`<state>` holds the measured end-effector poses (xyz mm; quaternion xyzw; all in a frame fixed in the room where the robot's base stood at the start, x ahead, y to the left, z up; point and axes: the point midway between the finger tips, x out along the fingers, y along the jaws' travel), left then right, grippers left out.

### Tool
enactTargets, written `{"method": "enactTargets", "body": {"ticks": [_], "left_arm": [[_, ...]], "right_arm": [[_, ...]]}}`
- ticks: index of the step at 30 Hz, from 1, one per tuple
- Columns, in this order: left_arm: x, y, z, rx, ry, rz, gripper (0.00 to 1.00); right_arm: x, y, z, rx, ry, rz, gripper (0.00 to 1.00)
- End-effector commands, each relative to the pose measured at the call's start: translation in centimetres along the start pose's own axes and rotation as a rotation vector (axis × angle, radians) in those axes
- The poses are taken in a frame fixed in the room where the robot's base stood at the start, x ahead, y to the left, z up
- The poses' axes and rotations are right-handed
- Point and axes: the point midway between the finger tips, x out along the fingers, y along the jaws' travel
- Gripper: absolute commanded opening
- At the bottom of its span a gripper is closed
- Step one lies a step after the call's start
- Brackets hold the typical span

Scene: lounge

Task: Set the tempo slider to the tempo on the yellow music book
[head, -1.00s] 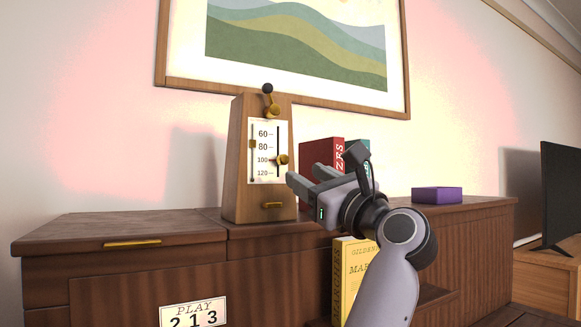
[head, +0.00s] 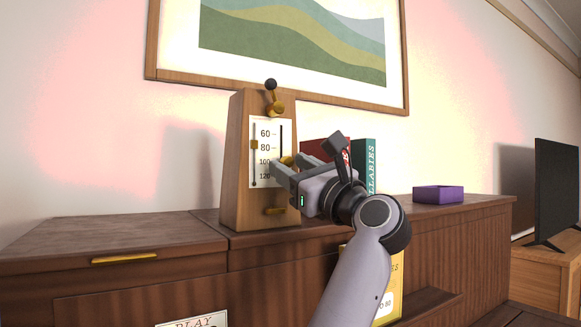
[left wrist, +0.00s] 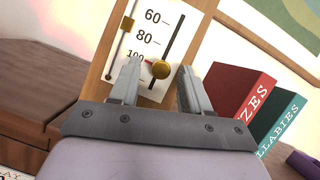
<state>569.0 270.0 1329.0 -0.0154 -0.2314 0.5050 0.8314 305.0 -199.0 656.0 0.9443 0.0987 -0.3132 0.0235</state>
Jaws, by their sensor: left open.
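The wooden metronome (head: 237,200) stands on the cabinet; its white scale reads 60, 80, 100, 120 downward. The brass slider knob (left wrist: 161,69) is in the right slot near the 100 mark; in the head view it is partly hidden by my gripper. A smaller brass piece (head: 254,145) sits on the left slot near 80. My left gripper (head: 286,168) is open in front of the scale, with the knob between its fingertips in the wrist picture; I cannot tell contact. The yellow music book (head: 394,275) is mostly behind my arm; "O 80" shows on it.
A red book (left wrist: 236,88) and a green book (head: 371,165) stand right of the metronome, close to my gripper. A purple box (head: 438,195) sits farther right on the cabinet (head: 100,238). The cabinet top left of the metronome is clear.

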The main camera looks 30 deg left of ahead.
Motion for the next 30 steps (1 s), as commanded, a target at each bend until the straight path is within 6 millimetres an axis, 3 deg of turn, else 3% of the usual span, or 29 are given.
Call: {"method": "enactTargets", "body": {"ticks": [4,8,14,22,30], "left_arm": [[0.0,0.0,0.0,0.0,0.0,0.0,0.44],[0.0,0.0,0.0,0.0,0.0,0.0,0.01],[0.1,0.0,0.1,-0.001,0.0,0.0,0.0],[0.9,-0.7,2.2,-0.002,0.003,0.0,0.0],[0.9,-0.7,2.2,0.0,0.001,-0.001,0.0]], "right_arm": [[0.0,0.0,0.0,-0.001,0.0,0.0,0.43],[0.0,0.0,0.1,-0.002,-0.001,0.0,0.43],[-0.1,0.1,0.0,-0.006,-0.001,-0.001,0.43],[-1.3,0.1,-1.6,-0.016,0.013,0.001,0.43],[-1.1,0.4,-0.5,-0.019,-0.005,0.007,0.43]]}}
